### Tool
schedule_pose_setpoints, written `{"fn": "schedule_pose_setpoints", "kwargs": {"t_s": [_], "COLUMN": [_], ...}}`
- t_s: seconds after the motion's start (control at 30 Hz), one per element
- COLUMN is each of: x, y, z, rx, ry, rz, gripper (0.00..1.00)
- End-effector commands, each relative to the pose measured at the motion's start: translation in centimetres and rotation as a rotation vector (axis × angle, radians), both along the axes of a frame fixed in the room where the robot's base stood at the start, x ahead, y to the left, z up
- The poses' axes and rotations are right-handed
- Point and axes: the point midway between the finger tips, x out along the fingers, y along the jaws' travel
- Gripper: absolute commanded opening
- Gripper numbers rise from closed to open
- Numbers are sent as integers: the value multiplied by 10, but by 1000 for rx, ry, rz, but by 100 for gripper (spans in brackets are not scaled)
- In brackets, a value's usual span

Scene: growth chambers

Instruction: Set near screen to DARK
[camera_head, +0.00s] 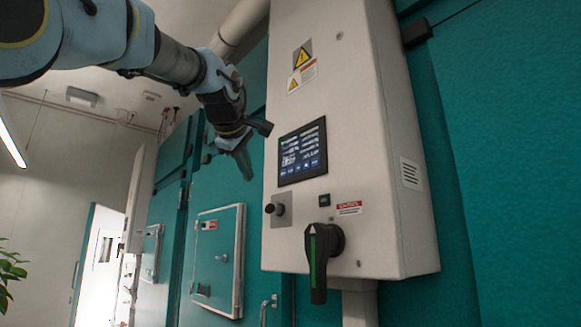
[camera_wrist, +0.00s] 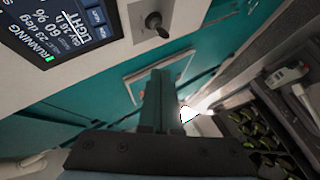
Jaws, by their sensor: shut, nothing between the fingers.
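The near screen (camera_head: 302,152) is a dark touch panel with blue buttons along its bottom, set in the front of a white control box. In the wrist view the screen (camera_wrist: 60,35) shows at the upper left, rotated and cut off by the frame. It reads LIGHT and RUNNING, with 23 deg and 60 %. My gripper (camera_head: 246,170) is shut and empty, left of the screen and apart from it. Its fingers also show in the wrist view (camera_wrist: 158,95), pointing away over the teal wall, clear of the screen.
A black knob (camera_head: 279,209) and a large black handle with a green stripe (camera_head: 321,262) stick out below the screen. The white control box (camera_head: 350,60) stands out from teal chamber walls. Teal doors (camera_head: 216,262) lie to the left. Trays of plants (camera_wrist: 255,135) show in the wrist view.

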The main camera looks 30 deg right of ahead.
Motion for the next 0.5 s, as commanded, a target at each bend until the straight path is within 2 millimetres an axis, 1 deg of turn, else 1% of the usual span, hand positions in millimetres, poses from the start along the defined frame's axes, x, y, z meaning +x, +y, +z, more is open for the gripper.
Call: {"fn": "schedule_pose_setpoints", "kwargs": {"t_s": [0.03,0.1,0.17,0.5], "x": [-6,-11,-14,-14], "y": [-2,-4,-4,-5], "z": [14,24,28,30], "rx": [-24,-47,-59,-64], "ry": [-2,-1,-1,-1], "rz": [-2,-1,0,1], "gripper": [0,0,0,0]}}
